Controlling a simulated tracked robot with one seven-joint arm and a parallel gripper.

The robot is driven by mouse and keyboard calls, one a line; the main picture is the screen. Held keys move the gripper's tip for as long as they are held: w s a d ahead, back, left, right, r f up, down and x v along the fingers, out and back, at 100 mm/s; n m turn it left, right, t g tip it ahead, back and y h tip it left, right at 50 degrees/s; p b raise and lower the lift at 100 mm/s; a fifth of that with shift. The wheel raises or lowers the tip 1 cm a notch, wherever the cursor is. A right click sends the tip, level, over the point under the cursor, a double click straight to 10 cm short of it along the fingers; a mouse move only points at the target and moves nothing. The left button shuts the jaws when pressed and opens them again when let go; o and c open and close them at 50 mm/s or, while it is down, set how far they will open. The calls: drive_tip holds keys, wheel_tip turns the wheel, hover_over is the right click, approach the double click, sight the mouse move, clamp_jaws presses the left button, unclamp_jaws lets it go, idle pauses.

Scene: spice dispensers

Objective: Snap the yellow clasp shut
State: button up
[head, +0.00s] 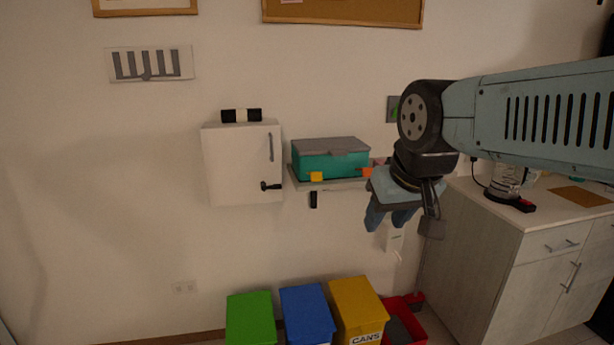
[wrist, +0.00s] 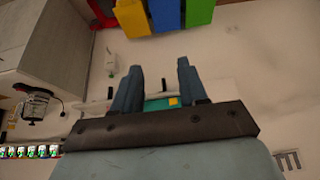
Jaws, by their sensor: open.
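A teal box with a grey lid (head: 330,160) sits on a small wall shelf (head: 345,184). The yellow clasp (head: 316,176) is on its front at the left, and an orange clasp (head: 366,172) is on its front at the right. Whether the yellow clasp is fastened is too small to tell. My gripper (head: 388,222) hangs in front of the wall, right of the box, open and empty. In the wrist view the open fingers (wrist: 156,85) point toward the wall, with the yellow clasp (wrist: 173,101) and part of the teal box (wrist: 155,104) showing between them.
A white wall cabinet (head: 240,165) with a black handle is left of the box. Green (head: 250,318), blue (head: 307,315) and yellow bins (head: 358,310) stand below. A counter (head: 530,215) with a coffee maker (head: 505,185) is at right.

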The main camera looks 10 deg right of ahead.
drive_tip(key=shift+o, duration=1.5)
drive_tip(key=shift+w, duration=0.45)
drive_tip(key=shift+o, duration=0.9)
drive_tip(key=w+f+t, duration=0.2)
drive_tip(key=w, duration=0.9)
drive_tip(key=w+f+t, duration=0.2)
drive_tip(key=w+t, duration=0.1)
drive_tip(key=w, duration=0.8)
drive_tip(key=shift+d+f+t, duration=0.15)
drive_tip(key=shift+f+t, duration=0.15)
drive_tip(key=shift+f, duration=0.05)
drive_tip(key=t, duration=0.7)
approach(317, 177)
drive_tip(key=w, duration=1)
drive_tip(key=shift+w+r, duration=0.1)
drive_tip(key=shift+w, duration=0.05)
drive_tip(key=shift+c, duration=0.5)
